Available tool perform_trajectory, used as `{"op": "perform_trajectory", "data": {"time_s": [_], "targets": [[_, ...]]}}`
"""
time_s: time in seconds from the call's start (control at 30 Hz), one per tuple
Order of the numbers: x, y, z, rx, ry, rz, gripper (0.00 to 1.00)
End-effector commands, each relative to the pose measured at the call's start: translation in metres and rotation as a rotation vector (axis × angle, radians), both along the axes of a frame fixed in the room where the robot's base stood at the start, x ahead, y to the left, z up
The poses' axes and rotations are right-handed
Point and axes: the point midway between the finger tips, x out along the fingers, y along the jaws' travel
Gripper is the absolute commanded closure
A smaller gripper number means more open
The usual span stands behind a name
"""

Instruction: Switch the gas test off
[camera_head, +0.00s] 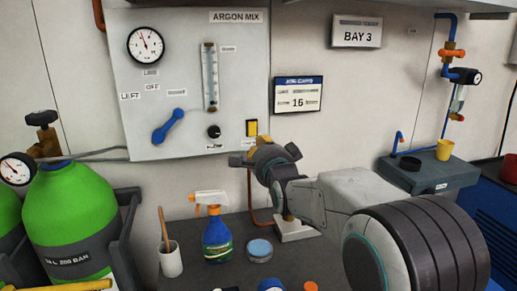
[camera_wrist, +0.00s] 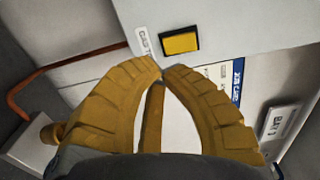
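The yellow gas test switch (camera_head: 251,128) is on the lower right of the grey gas panel (camera_head: 185,70). In the wrist view the switch (camera_wrist: 180,42) is a yellow rocker in a black frame, just beyond my fingertips, with a partly visible label (camera_wrist: 142,40) beside it. My gripper (camera_head: 262,141) is just below the switch in the head view. In the wrist view its yellow fingers (camera_wrist: 161,68) curve together and their tips nearly meet, with nothing held between them. I cannot tell whether the tips touch the panel. The switch's on or off position is not clear.
A blue lever (camera_head: 170,125), a black knob (camera_head: 214,131), a flowmeter (camera_head: 210,78) and a gauge (camera_head: 146,45) are on the panel. A spray bottle (camera_head: 215,230), a brush cup (camera_head: 170,258) and a tin (camera_head: 259,250) stand on the bench below. A green cylinder (camera_head: 75,210) stands left.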

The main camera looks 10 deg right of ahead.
Motion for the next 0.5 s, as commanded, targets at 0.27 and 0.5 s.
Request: {"op": "perform_trajectory", "data": {"time_s": [0.27, 0.5], "targets": [[-0.037, 0.0, -0.006, 0.0, 0.0, 0.0, 1.0], [-0.067, 0.0, -0.009, 0.0, 0.001, 0.0, 1.0]]}}
